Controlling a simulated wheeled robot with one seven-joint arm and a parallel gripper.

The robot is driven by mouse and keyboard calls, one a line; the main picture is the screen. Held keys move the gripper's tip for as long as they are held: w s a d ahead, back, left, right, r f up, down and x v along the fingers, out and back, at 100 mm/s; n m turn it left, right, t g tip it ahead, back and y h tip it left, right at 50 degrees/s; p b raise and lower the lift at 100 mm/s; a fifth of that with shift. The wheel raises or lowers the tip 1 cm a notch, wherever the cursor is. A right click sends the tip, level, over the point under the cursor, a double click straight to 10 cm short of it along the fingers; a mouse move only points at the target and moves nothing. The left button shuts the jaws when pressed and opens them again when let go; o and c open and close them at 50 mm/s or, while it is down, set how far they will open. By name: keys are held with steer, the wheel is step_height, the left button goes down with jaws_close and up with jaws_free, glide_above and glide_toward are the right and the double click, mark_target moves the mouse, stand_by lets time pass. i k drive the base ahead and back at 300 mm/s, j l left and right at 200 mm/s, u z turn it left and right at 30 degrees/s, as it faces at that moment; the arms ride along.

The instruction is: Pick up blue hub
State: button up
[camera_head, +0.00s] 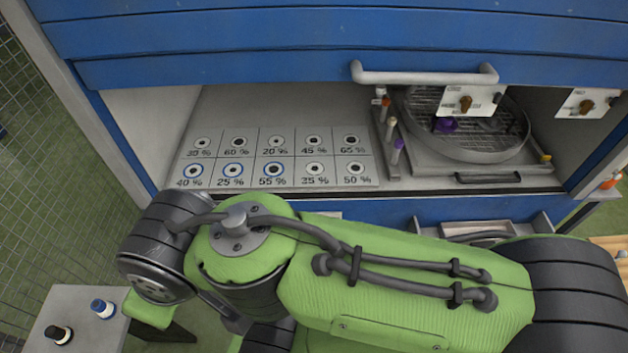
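A small blue and white hub-like piece (103,308) stands on a grey surface (78,300) at the lower left.
A blue cabinet with an open bay holds a light panel (280,183) with several round marks labelled in percentages, some ringed blue. At the bay's right is a round mesh-bottomed ring (470,150) with purple-topped pieces nearby. A white handle (425,76) sticks out above.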

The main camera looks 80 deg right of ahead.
mark_target(105, 310)
steer(key=i+j+u, duration=0.2)
steer(key=i, duration=0.25)
steer(key=i+j+u, duration=0.25)
steer(key=i+j, duration=0.1)
steer(key=i, duration=0.1)
